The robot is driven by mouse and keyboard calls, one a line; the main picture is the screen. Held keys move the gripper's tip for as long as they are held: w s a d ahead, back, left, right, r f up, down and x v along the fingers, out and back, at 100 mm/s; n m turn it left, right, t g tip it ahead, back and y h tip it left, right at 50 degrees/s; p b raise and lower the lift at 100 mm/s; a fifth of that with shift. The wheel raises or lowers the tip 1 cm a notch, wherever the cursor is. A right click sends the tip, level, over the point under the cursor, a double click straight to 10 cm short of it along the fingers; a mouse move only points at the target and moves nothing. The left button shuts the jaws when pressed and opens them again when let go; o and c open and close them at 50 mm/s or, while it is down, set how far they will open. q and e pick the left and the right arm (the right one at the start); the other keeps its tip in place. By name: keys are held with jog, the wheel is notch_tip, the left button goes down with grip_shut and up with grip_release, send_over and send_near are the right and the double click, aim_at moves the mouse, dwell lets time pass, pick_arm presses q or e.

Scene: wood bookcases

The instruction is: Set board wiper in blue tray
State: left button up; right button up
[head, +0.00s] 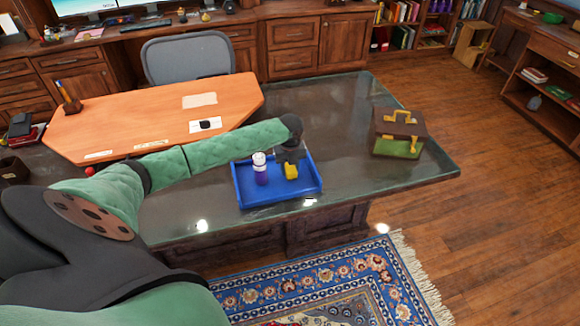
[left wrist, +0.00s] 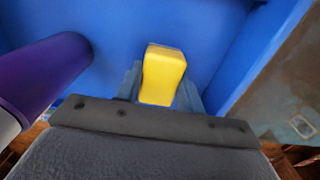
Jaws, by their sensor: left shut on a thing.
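The blue tray (head: 256,196) lies on the glass-topped desk. My left gripper (head: 291,164) is over the right part of the tray and points down. It is shut on the yellow board wiper (head: 291,172), which is within the tray's outline. In the left wrist view the board wiper (left wrist: 163,76) sits between the fingers of my left gripper (left wrist: 160,85), with the blue tray (left wrist: 205,32) behind it. I cannot tell whether the wiper touches the tray floor. My right gripper is not in view.
A purple bottle with a white cap (head: 260,169) stands in the tray, left of the wiper. An orange board (head: 150,115) covers the left. Glass is clear between tray and box.

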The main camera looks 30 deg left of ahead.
aim_at(290, 167)
pick_arm(q)
jog(key=shift+f, duration=0.1)
jog(key=o, duration=1)
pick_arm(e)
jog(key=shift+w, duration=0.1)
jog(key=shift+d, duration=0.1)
pick_arm(q)
jog(key=shift+r, duration=0.3)
notch_tip(290, 167, up, 12)
jog(key=b, duration=0.3)
jog(key=shift+f+b, duration=0.15)
jog(key=shift+b, duration=0.15)
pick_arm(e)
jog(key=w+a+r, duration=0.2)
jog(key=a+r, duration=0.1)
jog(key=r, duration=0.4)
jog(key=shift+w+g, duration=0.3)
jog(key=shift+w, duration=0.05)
pick_arm(q)
jog(key=shift+f, duration=0.1)
